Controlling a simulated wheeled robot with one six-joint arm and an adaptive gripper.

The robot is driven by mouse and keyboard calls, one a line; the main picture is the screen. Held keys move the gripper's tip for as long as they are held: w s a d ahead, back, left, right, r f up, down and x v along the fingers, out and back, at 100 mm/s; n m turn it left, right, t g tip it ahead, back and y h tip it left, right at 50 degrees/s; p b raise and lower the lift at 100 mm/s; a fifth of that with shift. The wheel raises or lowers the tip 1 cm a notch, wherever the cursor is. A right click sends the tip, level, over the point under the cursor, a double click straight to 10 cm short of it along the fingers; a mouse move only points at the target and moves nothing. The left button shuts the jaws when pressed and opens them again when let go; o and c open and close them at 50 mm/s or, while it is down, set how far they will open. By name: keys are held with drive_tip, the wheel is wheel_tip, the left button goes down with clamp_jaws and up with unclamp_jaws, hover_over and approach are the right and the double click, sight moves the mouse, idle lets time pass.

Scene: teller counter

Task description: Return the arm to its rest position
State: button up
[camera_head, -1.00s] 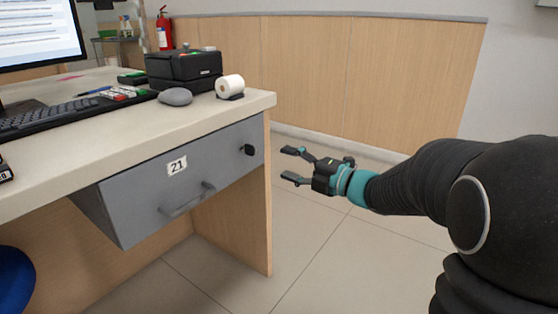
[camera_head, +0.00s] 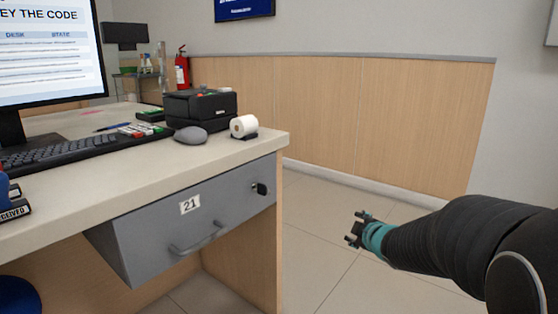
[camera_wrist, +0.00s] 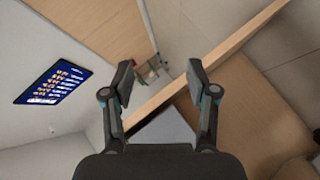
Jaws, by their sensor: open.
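My gripper (camera_head: 354,230) hangs over the open floor to the right of the desk, at the end of my black arm with a teal wrist band. It is apart from the desk and holds nothing. In the wrist view my gripper (camera_wrist: 160,85) shows two fingers spread wide with nothing between them. The view past them is tilted, with wall panels, a desk edge and a blue screen.
The desk (camera_head: 262,147) has a grey drawer (camera_head: 150,240) marked 21 with a key lock. On top are a paper roll (camera_head: 243,126), a black printer (camera_head: 205,107), a mouse (camera_head: 190,135) and a keyboard (camera_head: 60,152). Floor between desk and wall is clear.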

drive_tip(key=s+d+m+g+h+p, duration=0.2)
drive_tip(key=s+d+m+g+h, duration=0.25)
drive_tip(key=s+m, duration=0.35)
drive_tip(key=s+a+r+m+g+p, duration=0.1)
drive_tip(key=s+a+m+g+p, duration=0.15)
drive_tip(key=s, duration=0.55)
drive_tip(key=s+a+r+m+g+p, duration=0.1)
drive_tip(key=s+m, duration=0.2)
drive_tip(key=s, duration=0.6)
drive_tip(key=s+a+r+y+p, duration=0.3)
drive_tip(key=s+a+r+p, duration=0.1)
drive_tip(key=s+r, duration=0.4)
drive_tip(key=shift+s+a+r+t+p, duration=0.25)
drive_tip(key=shift+s+a+t+p, duration=0.1)
drive_tip(key=shift+a, duration=0.55)
drive_tip(key=shift+c, duration=1.2)
drive_tip(key=shift+d, duration=0.1)
drive_tip(key=shift+c, duration=0.4)
